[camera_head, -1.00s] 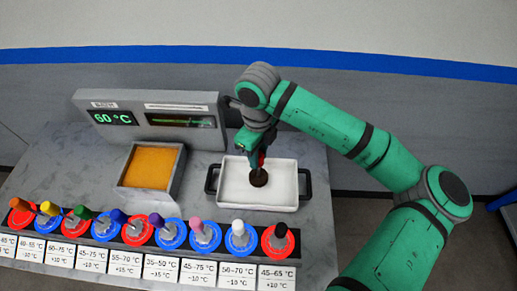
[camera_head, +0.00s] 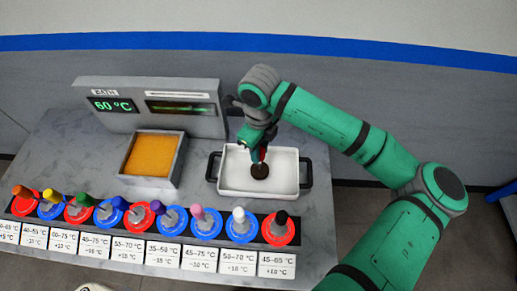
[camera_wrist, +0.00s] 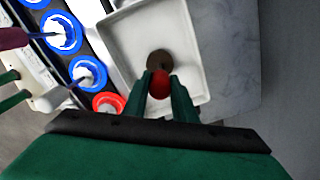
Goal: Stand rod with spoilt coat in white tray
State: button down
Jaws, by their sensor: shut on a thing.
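The white tray (camera_head: 285,189) with dark handles sits on the bench right of the orange bath. My gripper (camera_head: 259,155) reaches down over it. In the wrist view my gripper (camera_wrist: 160,92) is shut on a rod with a red top (camera_wrist: 159,84) between its fingers. The rod looks upright. I cannot tell for sure whether its lower end touches the tray floor. Most of the rod's shaft is hidden by the fingers.
A row of red and blue stands (camera_head: 206,222) holds several coloured rods along the front, with temperature labels before them. An orange bath (camera_head: 152,156) stands left of the tray. A panel (camera_head: 150,108) behind it reads 60 °C.

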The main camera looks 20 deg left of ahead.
jog(key=shift+s+f, duration=0.1)
jog(key=shift+f, duration=0.15)
jog(key=c, duration=1.4)
grip_release()
jog(key=shift+o, duration=1)
jog(key=shift+r, duration=0.1)
jog(key=shift+w+r, duration=0.15)
jog(key=shift+w, duration=0.05)
jog(key=shift+s+a+r, duration=0.15)
jog(key=shift+r, duration=0.45)
jog(key=shift+d+r, duration=0.35)
jog(key=shift+r, duration=0.5)
jog(key=shift+a+r, duration=0.2)
jog(key=shift+r, duration=1.6)
